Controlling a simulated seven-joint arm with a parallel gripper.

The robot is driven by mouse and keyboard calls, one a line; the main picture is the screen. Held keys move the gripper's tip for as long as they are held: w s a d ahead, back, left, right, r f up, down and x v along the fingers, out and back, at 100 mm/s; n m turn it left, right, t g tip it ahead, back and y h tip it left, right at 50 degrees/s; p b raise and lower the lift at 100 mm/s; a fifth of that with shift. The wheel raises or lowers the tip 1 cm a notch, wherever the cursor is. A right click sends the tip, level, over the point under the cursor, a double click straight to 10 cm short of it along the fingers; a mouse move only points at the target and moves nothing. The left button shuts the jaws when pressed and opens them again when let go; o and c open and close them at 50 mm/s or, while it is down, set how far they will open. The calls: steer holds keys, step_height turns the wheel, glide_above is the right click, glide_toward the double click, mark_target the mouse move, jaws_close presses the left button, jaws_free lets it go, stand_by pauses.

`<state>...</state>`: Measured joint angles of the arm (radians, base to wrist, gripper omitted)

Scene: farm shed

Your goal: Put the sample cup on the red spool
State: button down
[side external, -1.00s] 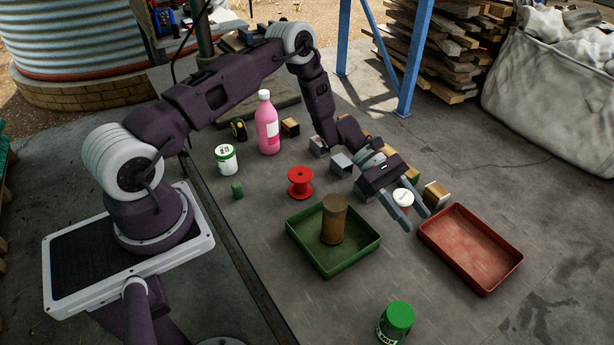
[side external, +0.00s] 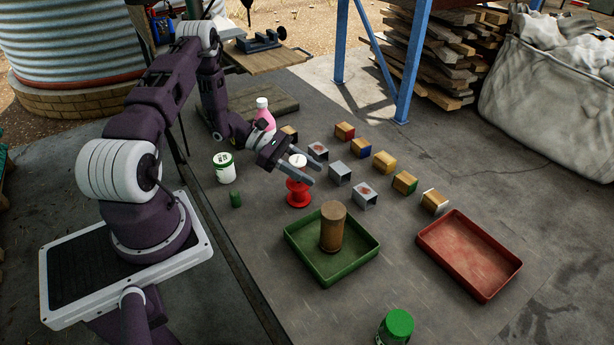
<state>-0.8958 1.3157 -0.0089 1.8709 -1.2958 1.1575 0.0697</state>
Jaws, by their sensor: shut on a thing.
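The sample cup (side external: 297,160) is small and white, and only its pale top shows clearly between my fingers. My gripper (side external: 313,168) is shut on it, with the fingers pointing right. The red spool (side external: 299,193) stands upright on the floor mat directly below the cup in the picture. My gripper and the cup hide part of the spool's top. I cannot tell whether the cup touches the spool or hangs just above it.
Several small blocks (side external: 340,173) lie to the right. A green tray (side external: 358,264) with a brown cylinder (side external: 333,228) is in front; a red tray (side external: 432,254) lies farther right.

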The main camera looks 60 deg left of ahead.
steer(key=shift+f, duration=0.9)
steer(key=shift+f, duration=0.1)
steer(key=c, duration=0.8)
jaws_free()
